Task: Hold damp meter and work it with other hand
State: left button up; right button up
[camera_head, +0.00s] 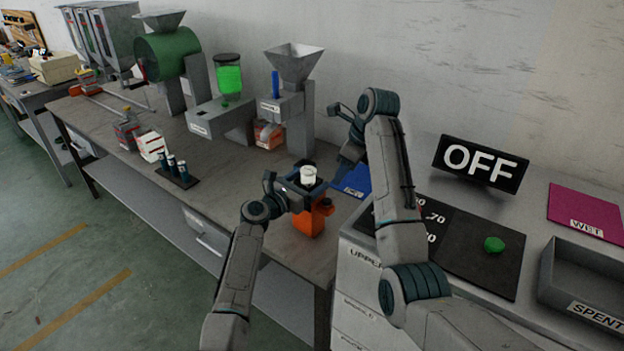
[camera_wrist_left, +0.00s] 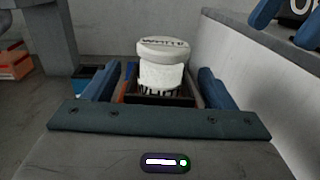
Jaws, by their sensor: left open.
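The damp meter appears to be the orange device (camera_head: 309,219) near the table's front edge, with a dark top. A white lidded jar (camera_head: 309,174) stands upright on top of it. In the left wrist view the jar (camera_wrist_left: 162,70) has lettering on its lid and sits over a dark tray-like top between my fingers. My left gripper (camera_head: 296,184) is open around the device's upper part; I cannot tell whether its fingers touch it. My right gripper (camera_head: 338,139) is open and empty, above and behind the device to the right.
A hopper machine (camera_head: 292,68) and a green-filled dispenser (camera_head: 229,75) stand behind.

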pick_arm(q)
jog(key=shift+x, duration=1.05)
jog(key=shift+s, duration=0.1)
jog(key=c, duration=1.2)
jog(key=shift+o, duration=0.2)
pick_arm(e)
grip_shut()
dwell(1.7)
